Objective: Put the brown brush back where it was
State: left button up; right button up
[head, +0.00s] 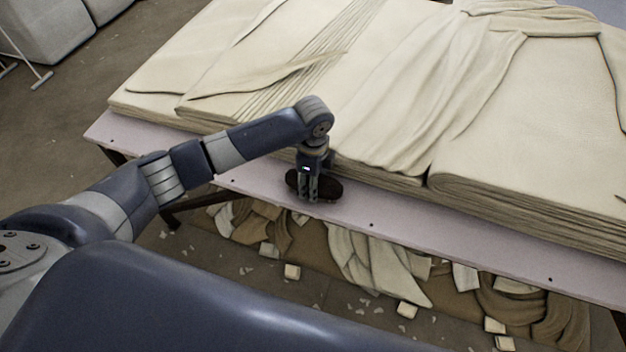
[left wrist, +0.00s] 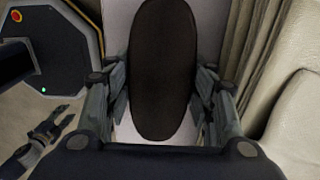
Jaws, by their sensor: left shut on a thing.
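The brown brush (head: 327,188) is a dark oval at the front edge strip of the table (head: 255,181). My left gripper (head: 308,198) points down over it with its fingers at the brush. In the left wrist view the brush (left wrist: 163,70) shows as a long dark oval between the two fingers of my left gripper (left wrist: 162,100), which is shut on it. The pale table strip lies behind the brush there. I cannot tell whether the brush touches the table.
Thick folded cream cloth (head: 520,150) covers most of the table behind the brush. The front strip is bare to both sides of it. Below the table are draped cloths (head: 375,265) and scattered pale blocks (head: 292,271). Grey padded blocks (head: 45,30) stand at the upper left.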

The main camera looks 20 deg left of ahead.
pick_arm(q)
jog(key=shift+f, duration=0.1)
jog(key=o, duration=1)
notch_tip(320, 180, up, 12)
dwell(0.5)
